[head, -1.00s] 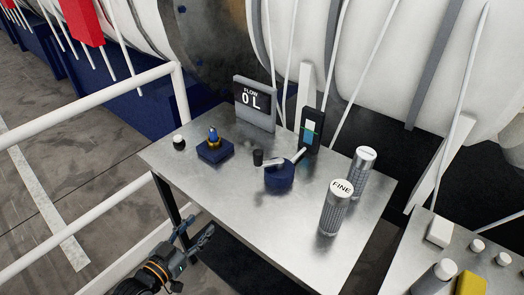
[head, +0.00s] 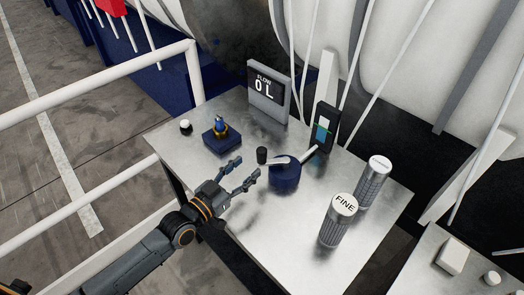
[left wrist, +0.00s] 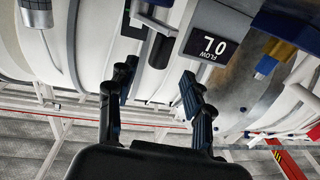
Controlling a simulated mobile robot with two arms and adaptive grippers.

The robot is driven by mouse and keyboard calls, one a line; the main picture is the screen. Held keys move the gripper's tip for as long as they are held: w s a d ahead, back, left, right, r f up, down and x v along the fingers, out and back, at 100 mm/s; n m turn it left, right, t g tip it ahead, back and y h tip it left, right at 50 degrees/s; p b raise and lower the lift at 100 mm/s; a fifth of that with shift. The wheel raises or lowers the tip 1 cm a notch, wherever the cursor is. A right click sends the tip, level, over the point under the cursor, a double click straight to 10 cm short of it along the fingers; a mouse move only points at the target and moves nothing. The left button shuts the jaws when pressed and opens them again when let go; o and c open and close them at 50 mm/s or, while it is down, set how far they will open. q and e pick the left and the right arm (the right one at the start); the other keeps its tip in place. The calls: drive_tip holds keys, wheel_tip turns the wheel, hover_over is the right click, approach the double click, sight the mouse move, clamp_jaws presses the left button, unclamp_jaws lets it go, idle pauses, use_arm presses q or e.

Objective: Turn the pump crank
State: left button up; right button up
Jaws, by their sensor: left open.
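The pump has a round dark blue base (head: 284,177) on the metal table, with a light grey crank arm (head: 279,160) on top. A black knob (head: 262,155) stands at the arm's left end. My left gripper (head: 247,168) is open and empty, its fingers pointing toward the knob from the front left, apart from it. In the left wrist view, the open fingers (left wrist: 158,85) show with the black knob (left wrist: 161,50) beyond and between them. My right gripper is not in view.
A flow display (head: 266,92) reading 0 L and a dark gauge (head: 323,130) stand behind the pump. A blue block with a brass and blue fitting (head: 221,136) is at the left. Two canisters, one marked FINE (head: 338,221), stand at the right. A white railing (head: 100,82) borders the left.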

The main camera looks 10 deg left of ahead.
sight(258, 157)
use_arm(q)
drive_tip(key=p+x, duration=0.1)
drive_tip(key=x, duration=0.5)
drive_tip(key=shift+w, duration=0.2)
drive_tip(key=shift+w+d, duration=0.35)
drive_tip(key=shift+w, duration=0.3)
drive_tip(key=shift+c, duration=0.2)
clamp_jaws()
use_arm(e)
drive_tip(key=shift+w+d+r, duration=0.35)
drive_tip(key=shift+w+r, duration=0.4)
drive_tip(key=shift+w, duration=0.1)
